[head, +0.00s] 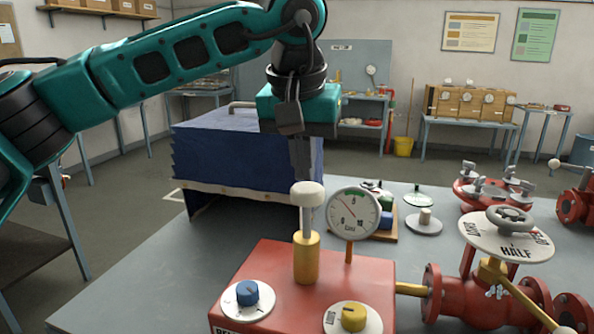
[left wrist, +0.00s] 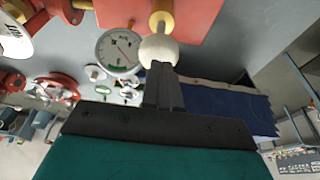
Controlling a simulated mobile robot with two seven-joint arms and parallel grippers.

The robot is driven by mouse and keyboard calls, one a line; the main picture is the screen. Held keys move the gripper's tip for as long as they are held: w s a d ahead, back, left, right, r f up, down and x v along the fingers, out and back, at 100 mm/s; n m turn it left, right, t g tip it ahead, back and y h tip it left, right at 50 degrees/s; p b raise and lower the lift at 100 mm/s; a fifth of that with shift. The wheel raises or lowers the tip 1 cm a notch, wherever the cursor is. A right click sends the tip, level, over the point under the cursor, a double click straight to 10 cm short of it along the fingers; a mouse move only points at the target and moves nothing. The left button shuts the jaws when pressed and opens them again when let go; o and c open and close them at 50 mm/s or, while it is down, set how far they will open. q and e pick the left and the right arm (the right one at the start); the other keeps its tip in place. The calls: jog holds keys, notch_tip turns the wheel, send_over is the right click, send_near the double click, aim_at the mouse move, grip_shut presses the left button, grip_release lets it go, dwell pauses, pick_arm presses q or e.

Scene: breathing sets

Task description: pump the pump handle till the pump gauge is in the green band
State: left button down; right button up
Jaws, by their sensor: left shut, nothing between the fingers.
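The pump handle has a white knob (head: 307,194) on a grey rod, raised above a brass cylinder (head: 306,258) on the red pump box (head: 270,275). My left gripper (head: 304,176) is shut and empty, pointing down with its fingertips at or just above the knob. In the left wrist view the fingertips (left wrist: 162,68) meet the white knob (left wrist: 158,50); I cannot tell whether they press on it. The round pump gauge (head: 353,213) stands right of the handle. Its red needle points to the upper left, short of the green band at the top. My right gripper is out of view.
A blue dial (head: 248,292) and a yellow dial (head: 353,317) sit on the pump box. Right are red valve piping (head: 470,297) and a handwheel (head: 510,218) over a marked disc. Behind the gauge lie small parts on a tray. A blue-draped box (head: 245,150) stands behind left.

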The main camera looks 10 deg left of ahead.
pick_arm(q)
jog(key=v, duration=0.8)
jog(key=shift+s+d+r, duration=0.15)
jog(key=shift+s+r, duration=0.05)
jog(key=shift+r, duration=0.15)
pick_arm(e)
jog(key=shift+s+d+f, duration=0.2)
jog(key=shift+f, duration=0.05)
pick_arm(q)
jog(key=shift+r, duration=0.1)
dwell(0.5)
